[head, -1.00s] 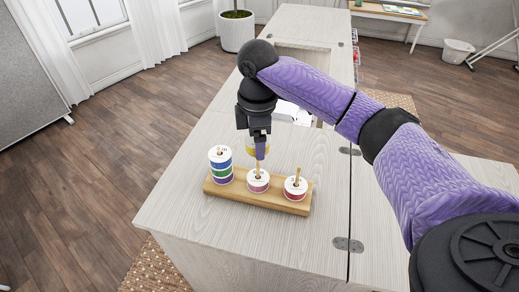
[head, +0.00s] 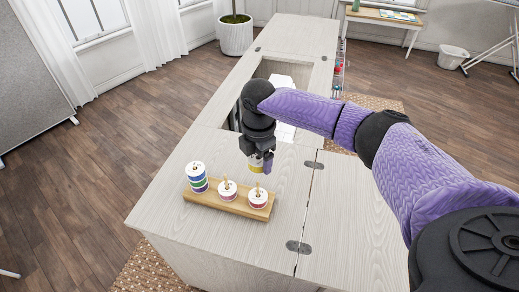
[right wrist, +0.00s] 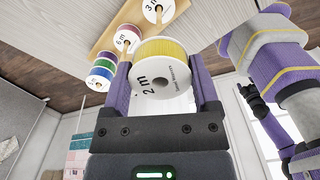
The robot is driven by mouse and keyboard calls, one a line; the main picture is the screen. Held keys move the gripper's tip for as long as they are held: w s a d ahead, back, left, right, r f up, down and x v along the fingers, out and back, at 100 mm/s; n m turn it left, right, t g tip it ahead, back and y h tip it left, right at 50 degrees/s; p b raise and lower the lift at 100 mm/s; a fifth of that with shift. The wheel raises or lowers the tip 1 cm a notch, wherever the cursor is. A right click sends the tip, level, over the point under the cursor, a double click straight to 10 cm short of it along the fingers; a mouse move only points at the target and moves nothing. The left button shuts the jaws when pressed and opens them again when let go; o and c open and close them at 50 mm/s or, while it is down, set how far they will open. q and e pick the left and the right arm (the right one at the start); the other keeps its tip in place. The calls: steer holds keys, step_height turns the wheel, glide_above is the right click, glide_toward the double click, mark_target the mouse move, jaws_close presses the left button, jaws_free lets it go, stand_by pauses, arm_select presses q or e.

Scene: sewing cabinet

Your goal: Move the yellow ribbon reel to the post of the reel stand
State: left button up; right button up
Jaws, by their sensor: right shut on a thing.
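A single white-flanged reel (head: 228,191) is on the middle post, and another (head: 258,198) is on the right post, whose tip shows just below the gripper.
The stand is on a pale wooden cabinet top (head: 180,225) with hinges (head: 298,247) along a seam to its right. An opening (head: 285,70) is cut in the top behind my gripper. The surface in front of the stand is clear.

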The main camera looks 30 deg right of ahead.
step_height(320, 180, down, 5)
steer(key=b, duration=0.4)
steer(key=shift+w+b, duration=0.1)
steer(key=shift+b, duration=0.2)
steer(key=shift+r, duration=0.25)
steer(key=shift+f, duration=0.75)
steer(key=shift+f, duration=0.15)
steer(key=shift+f+b, duration=0.45)
steer(key=shift+f, duration=0.95)
